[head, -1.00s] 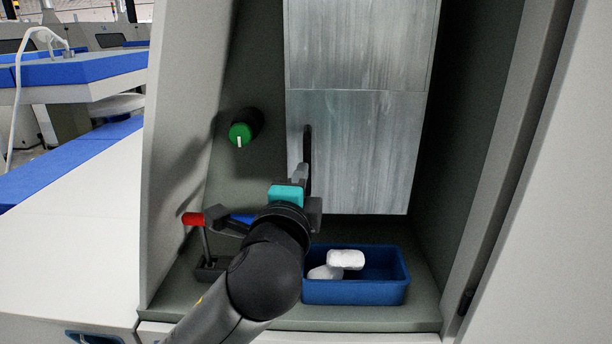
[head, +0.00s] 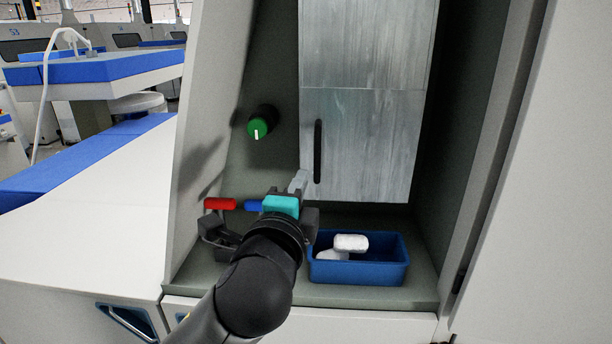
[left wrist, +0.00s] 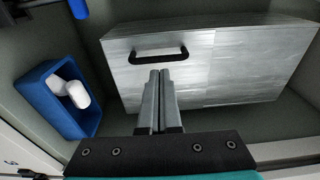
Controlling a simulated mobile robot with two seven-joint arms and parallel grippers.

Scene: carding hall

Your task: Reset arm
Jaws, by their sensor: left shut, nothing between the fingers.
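My left gripper (head: 300,181) is in front of the grey metal panel (head: 370,150) in the recess, just left of and below its black handle (head: 318,151). In the left wrist view, the fingers (left wrist: 158,75) are together and empty, pointing at the panel, with the handle (left wrist: 158,53) beyond their tips. I cannot tell the exact gap to the panel. My right gripper is not in either view.
A blue bin (head: 358,274) with white rolls (head: 351,243) stands on the recess floor, right of my arm. A green knob (head: 262,121) is on the back wall. A red-handled lever (head: 219,204) and a blue handle (head: 253,205) are left of the gripper.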

